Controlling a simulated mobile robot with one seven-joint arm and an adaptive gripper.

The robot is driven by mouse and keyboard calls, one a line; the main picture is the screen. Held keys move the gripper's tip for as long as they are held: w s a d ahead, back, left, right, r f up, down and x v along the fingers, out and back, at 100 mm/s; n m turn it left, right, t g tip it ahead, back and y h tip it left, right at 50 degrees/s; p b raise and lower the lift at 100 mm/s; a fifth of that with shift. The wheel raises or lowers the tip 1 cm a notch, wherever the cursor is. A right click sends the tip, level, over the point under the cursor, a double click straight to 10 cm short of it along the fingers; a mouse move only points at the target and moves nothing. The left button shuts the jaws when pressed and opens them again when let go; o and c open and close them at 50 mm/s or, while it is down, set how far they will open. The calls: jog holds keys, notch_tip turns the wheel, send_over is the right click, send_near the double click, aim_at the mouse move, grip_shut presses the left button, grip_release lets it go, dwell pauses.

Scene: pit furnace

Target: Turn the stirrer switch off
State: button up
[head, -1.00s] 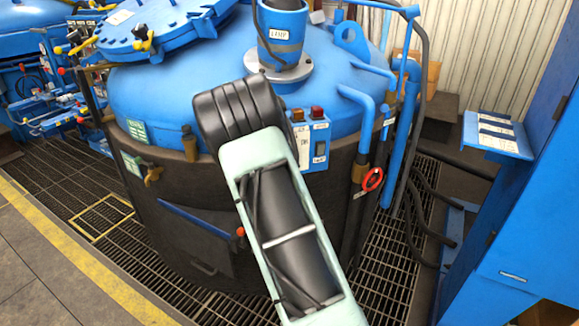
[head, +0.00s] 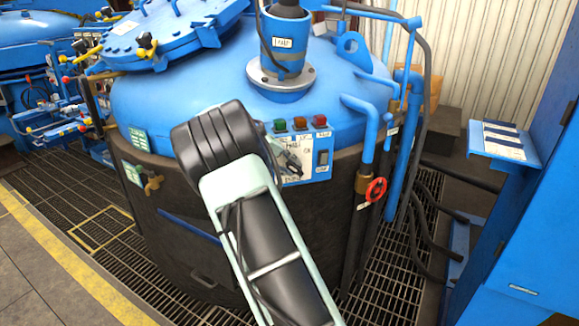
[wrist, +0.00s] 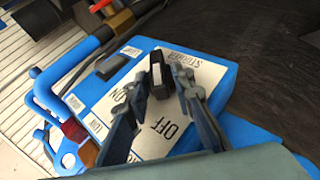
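The stirrer switch (wrist: 157,74) is a black knob with a pale stripe on a white plate lettered STIRRER, ON and OFF. The plate is on the blue control panel (head: 304,172) on the furnace's front. My gripper (wrist: 158,80) is open, with one finger on each side of the knob. Whether either finger touches it I cannot tell. Which mark the knob points at is unclear. In the head view my gripper (head: 289,158) is small in front of the panel and hides the knob.
A dark rocker switch (wrist: 112,66), labelled LAMP in the head view (head: 323,157), is beside the stirrer plate. Green, orange and red lamps (head: 299,123) line the panel's top. Blue pipes (head: 368,130) and a red handwheel (head: 376,190) stand to the right.

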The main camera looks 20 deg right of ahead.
jog(key=shift+o, duration=0.4)
jog(key=shift+a, duration=0.1)
jog(key=shift+a+r, duration=0.2)
jog(key=shift+r, duration=0.05)
jog(key=v, duration=1.1)
jog(key=shift+s, duration=0.15)
jog(key=shift+a+r, duration=0.1)
